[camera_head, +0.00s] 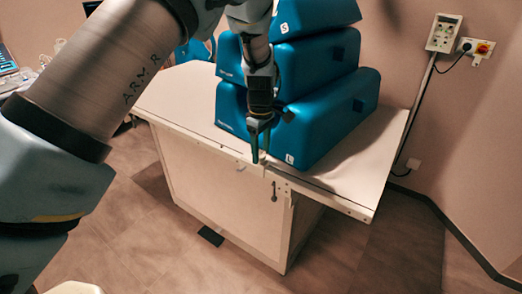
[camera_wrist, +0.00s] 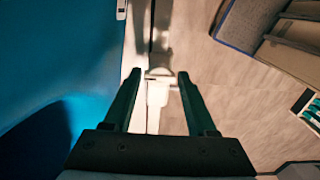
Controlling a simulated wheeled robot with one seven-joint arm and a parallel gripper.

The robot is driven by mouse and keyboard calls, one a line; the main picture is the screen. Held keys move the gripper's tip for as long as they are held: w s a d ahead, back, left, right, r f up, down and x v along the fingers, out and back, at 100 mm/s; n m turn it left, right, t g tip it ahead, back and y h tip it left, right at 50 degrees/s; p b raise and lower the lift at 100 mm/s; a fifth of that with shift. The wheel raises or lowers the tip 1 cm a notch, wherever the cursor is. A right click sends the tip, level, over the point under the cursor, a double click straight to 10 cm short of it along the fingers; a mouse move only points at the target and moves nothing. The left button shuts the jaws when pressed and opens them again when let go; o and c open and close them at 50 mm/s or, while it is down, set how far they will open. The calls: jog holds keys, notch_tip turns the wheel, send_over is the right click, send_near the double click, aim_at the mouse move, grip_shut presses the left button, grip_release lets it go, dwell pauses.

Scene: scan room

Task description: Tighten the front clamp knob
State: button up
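My gripper (camera_head: 260,158) points down at the front edge of the white table, beside the blue wedge cushions. In the wrist view my gripper (camera_wrist: 160,75) has its two dark green fingers apart, with a gap between the tips. A pale clamp-like fitting (camera_wrist: 159,94) shows in that gap, below the table edge; I cannot clearly make out the knob on it or whether the fingers touch it. In the head view a small dark handle-like part (camera_head: 274,192) hangs below the table rail, just right of my fingertips.
Stacked blue wedge cushions (camera_head: 330,125) stand on the table (camera_head: 178,90), close to my gripper; their blue side (camera_wrist: 55,60) fills the left of the wrist view. A wall socket panel (camera_head: 443,32) is at the right.

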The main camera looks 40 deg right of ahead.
grip_shut()
jog(key=shift+m, duration=0.4)
jog(key=m+b, duration=0.1)
jog(key=m, duration=0.2)
jog(key=shift+m+b, duration=0.35)
jog(key=shift+m, duration=0.05)
jog(key=m+b, duration=0.1)
jog(key=m, duration=0.3)
jog(key=shift+m, duration=0.3)
jog(key=m+b, duration=0.1)
jog(key=m, duration=0.7)
jog(key=shift+m+b, duration=0.3)
